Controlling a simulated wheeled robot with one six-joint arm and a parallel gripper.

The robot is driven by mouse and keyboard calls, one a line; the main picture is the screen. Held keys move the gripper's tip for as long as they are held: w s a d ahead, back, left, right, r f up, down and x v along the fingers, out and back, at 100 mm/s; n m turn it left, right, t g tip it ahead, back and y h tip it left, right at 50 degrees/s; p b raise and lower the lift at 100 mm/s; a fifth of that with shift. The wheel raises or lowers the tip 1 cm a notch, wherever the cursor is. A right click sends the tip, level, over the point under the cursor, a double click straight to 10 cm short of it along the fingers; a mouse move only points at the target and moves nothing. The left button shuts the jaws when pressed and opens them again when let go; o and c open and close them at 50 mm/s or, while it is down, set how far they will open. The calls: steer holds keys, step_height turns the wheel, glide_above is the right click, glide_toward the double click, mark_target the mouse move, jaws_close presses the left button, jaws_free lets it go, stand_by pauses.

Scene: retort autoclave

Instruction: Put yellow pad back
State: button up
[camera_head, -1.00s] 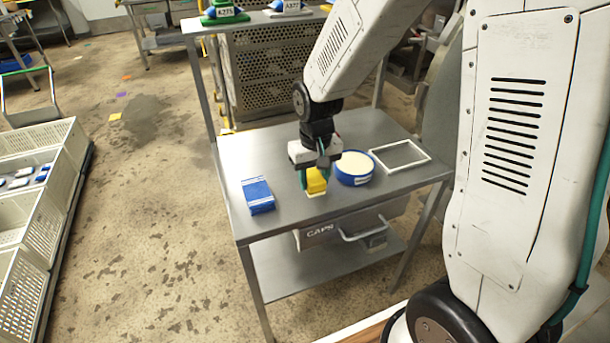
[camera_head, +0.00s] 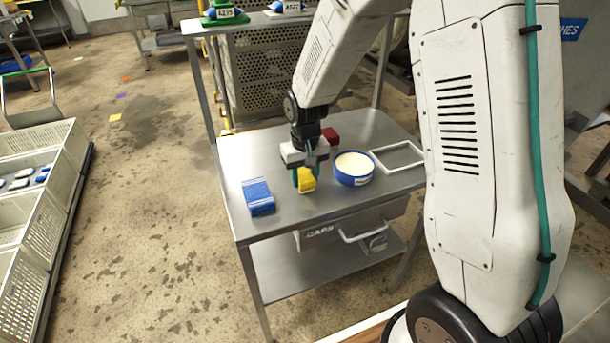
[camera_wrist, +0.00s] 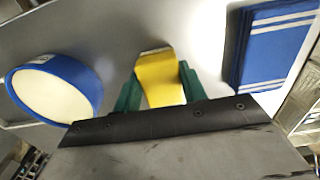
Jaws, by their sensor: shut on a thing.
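The yellow pad (camera_head: 306,181) is between the green fingers of my gripper (camera_head: 305,180), low over the steel table (camera_head: 230,214). In the wrist view the yellow pad (camera_wrist: 159,78) is gripped between both green fingertips of my gripper (camera_wrist: 157,86). I cannot tell whether its lower end touches the table. A blue tub with cream contents (camera_head: 354,170) stands to the right of the gripper. A blue pack with pale stripes (camera_head: 258,197) lies to its left. A white rectangular frame (camera_head: 399,157) lies flat at the table's right, with bare metal inside it.
A red block (camera_head: 330,135) sits behind the gripper, partly hidden. A drawer marked CAPS (camera_head: 325,234) hangs below the tabletop. A white crate (camera_head: 40,139) stands on the floor at left. The tabletop's back left is clear.

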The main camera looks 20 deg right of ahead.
mark_target(305, 176)
steer(key=o, duration=0.9)
steer(key=shift+f, duration=0.15)
step_height(305, 176, up, 12)
steer(key=s+d+r, duration=0.2)
steer(key=s+r, duration=0.8)
steer(key=s, duration=0.5)
steer(key=shift+t, duration=0.5)
steer(key=shift+s+d+r, duration=0.2)
steer(key=shift+s+r, duration=0.05)
steer(key=shift+s, duration=2.15)
steer(key=shift+s+d+r, duration=0.15)
steer(key=shift+s+r, duration=0.1)
steer(key=shift+s, duration=2.15)
steer(key=shift+s+d+r, duration=0.2)
steer(key=shift+s+r, duration=0.05)
steer(key=shift+s, duration=2.15)
